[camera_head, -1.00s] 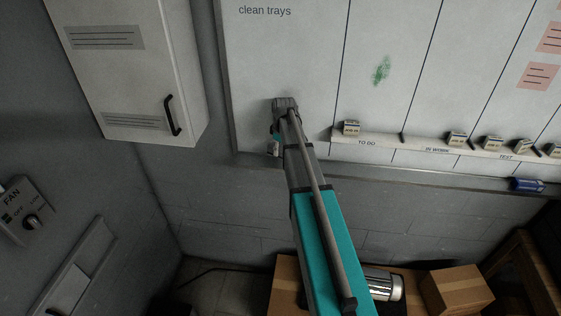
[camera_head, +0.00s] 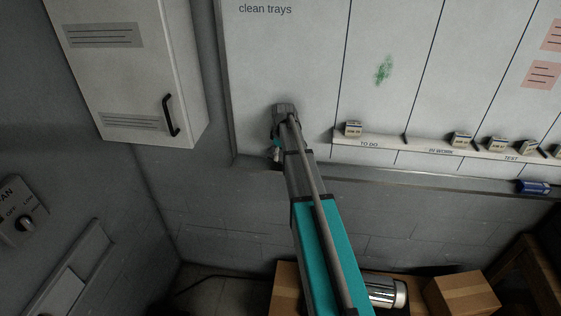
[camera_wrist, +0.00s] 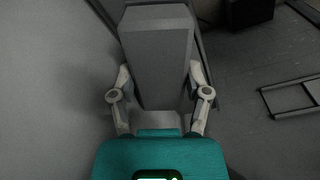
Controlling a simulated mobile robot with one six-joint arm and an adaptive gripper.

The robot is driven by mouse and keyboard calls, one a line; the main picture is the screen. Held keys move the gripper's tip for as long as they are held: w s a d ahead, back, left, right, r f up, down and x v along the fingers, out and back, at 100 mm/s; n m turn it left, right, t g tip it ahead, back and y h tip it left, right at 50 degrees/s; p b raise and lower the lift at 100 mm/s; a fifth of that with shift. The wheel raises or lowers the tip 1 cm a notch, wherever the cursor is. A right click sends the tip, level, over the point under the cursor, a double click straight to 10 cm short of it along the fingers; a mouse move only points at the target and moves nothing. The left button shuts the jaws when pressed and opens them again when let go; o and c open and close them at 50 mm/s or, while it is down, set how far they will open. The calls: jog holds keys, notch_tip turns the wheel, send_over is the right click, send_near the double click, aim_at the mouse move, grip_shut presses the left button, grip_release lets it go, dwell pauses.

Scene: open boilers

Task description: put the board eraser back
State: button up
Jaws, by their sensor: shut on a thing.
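My gripper (camera_wrist: 160,93) is shut on a grey block (camera_wrist: 158,45), which looks like the board eraser. Its broad face and one side show between the two fingers in the wrist view. I cannot tell whether the block touches the board. A green smear (camera_head: 383,70) is on the board, right of my gripper. The board's ledge (camera_head: 450,182) runs along its lower edge.
A blue object (camera_head: 534,187) lies on the ledge at the right. Several small blocks stand on a labelled strip (camera_head: 423,148). A wall cabinet (camera_head: 130,75) hangs left of the board. Cardboard boxes (camera_head: 462,293) and a metal cylinder (camera_head: 385,292) are below.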

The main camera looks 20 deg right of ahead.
jog(key=shift+f+b, duration=0.75)
jog(key=shift+f, duration=0.35)
jog(key=shift+f, duration=0.1)
jog(key=o, duration=0.7)
jog(key=r+p, duration=0.8)
jog(key=s+r+p, duration=0.1)
jog(key=r+p, duration=0.3)
jog(key=shift+s+d+r, duration=0.1)
jog(key=shift+d+r, duration=0.05)
jog(key=shift+d, duration=0.1)
dwell(0.5)
